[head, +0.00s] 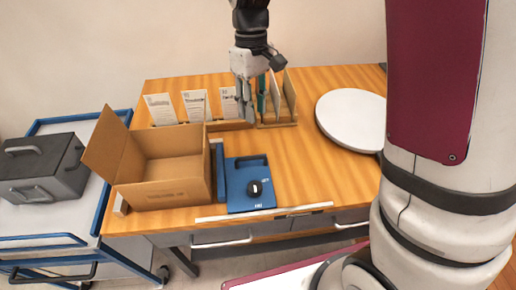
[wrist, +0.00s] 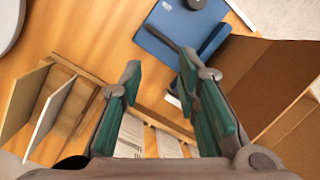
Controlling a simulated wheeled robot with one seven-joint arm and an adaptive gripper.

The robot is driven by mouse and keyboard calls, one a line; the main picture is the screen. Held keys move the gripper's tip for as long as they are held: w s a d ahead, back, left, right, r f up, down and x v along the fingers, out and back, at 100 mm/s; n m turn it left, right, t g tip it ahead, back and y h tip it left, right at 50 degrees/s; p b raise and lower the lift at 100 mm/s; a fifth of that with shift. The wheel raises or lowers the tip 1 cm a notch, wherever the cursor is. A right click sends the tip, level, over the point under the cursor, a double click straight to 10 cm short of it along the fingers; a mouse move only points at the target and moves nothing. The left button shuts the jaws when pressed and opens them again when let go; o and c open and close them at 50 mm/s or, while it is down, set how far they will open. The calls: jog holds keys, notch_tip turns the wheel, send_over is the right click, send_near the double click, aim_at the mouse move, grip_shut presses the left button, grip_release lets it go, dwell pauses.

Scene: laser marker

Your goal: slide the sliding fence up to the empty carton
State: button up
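The empty carton (head: 165,192) stands open on the left of the table, its flaps spread. It also shows at the right of the wrist view (wrist: 265,80). A blue upright bar, which looks like the sliding fence (head: 220,172), stands just right of the carton. I cannot tell whether they touch. In the wrist view the fence (wrist: 214,42) lies between the carton and a blue device. My gripper (head: 244,112) is above the back of the table, behind the fence and apart from it. In the wrist view its fingers (wrist: 158,72) are spread with nothing between them.
The blue device (head: 250,188) with a black knob sits right of the fence. A wooden rack (head: 280,122) with upright panels and several white cards stand at the back. A white round plate (head: 352,118) is at right. A cart (head: 80,215) carries a grey box (head: 45,170).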

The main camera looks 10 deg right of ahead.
jog(key=n, duration=0.5)
jog(key=n+p, duration=0.2)
jog(key=n, duration=0.4)
send_near(244, 172)
jog(key=d+f, duration=0.1)
jog(key=d, duration=0.1)
jog(key=d+f, duration=0.2)
jog(key=shift+s+f, duration=0.1)
jog(key=shift+f, duration=0.2)
